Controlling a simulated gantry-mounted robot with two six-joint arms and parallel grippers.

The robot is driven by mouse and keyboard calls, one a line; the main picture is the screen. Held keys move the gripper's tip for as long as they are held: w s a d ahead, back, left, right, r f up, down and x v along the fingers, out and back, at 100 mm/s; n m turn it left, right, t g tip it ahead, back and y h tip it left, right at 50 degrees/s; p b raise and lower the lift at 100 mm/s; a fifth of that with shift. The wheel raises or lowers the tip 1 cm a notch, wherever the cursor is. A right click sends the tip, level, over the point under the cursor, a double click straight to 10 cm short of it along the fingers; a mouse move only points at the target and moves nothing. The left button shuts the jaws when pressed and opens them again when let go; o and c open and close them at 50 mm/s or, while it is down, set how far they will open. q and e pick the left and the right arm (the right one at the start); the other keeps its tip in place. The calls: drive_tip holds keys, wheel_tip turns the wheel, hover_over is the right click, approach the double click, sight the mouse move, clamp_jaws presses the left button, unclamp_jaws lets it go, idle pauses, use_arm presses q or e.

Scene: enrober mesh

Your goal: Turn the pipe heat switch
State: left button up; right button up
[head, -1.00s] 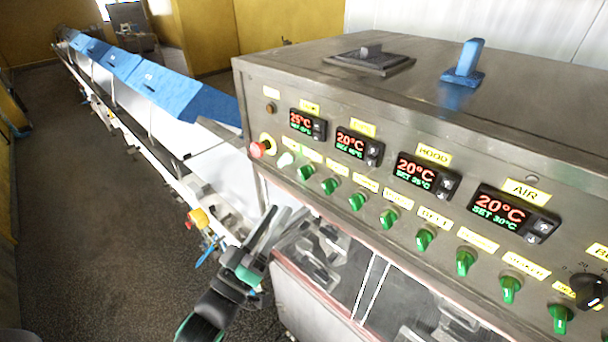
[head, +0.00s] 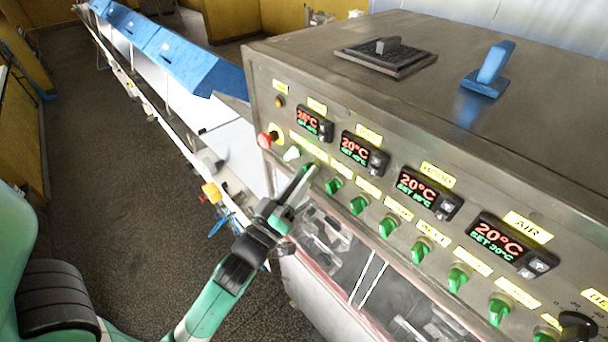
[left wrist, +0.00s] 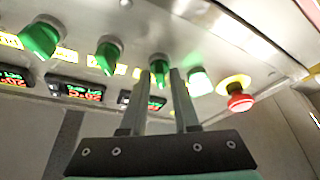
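A row of green rotary switches runs along the front of the steel control panel (head: 330,110). The label lettering is too small or blurred to tell which one is the pipe heat switch. My left gripper (head: 302,182) is at the left end of the row, by the first green switch (head: 313,167). In the left wrist view, the fingers of my left gripper (left wrist: 161,75) stand apart, with that green switch (left wrist: 159,69) showing between the tips. I cannot tell whether they touch it. My right gripper is in neither view.
A red push button (head: 266,140) and a pale lit button (head: 292,153) sit left of the switch. More green switches (head: 333,186) lie close on its right. Temperature displays (head: 429,192) are above. A blue-covered conveyor (head: 180,60) extends to the back left.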

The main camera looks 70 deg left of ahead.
use_arm(q)
drive_tip(key=shift+m+t, duration=0.3)
drive_tip(key=shift+m, duration=0.2)
clamp_jaws()
drive_tip(key=shift+s+a+m+t+h+b, duration=0.1)
drive_tip(key=shift+m+t+h+b, duration=0.35)
drive_tip(key=shift+m+h+b, duration=1.75)
drive_tip(key=shift+a+m+t+h+b, duration=0.1)
drive_tip(key=shift+m+t+h+b, duration=0.45)
drive_tip(key=shift+m+b, duration=1.9)
drive_tip(key=shift+s+a+m+t+h+b, duration=0.1)
drive_tip(key=shift+m+t+h+b, duration=0.3)
drive_tip(key=shift+m+h+b, duration=2)
drive_tip(key=m+y+p, duration=0.2)
drive_tip(key=shift+m+p, duration=0.35)
drive_tip(key=o, duration=0.7)
unclamp_jaws()
drive_tip(key=shift+w, duration=0.1)
drive_tip(key=shift+c, duration=0.2)
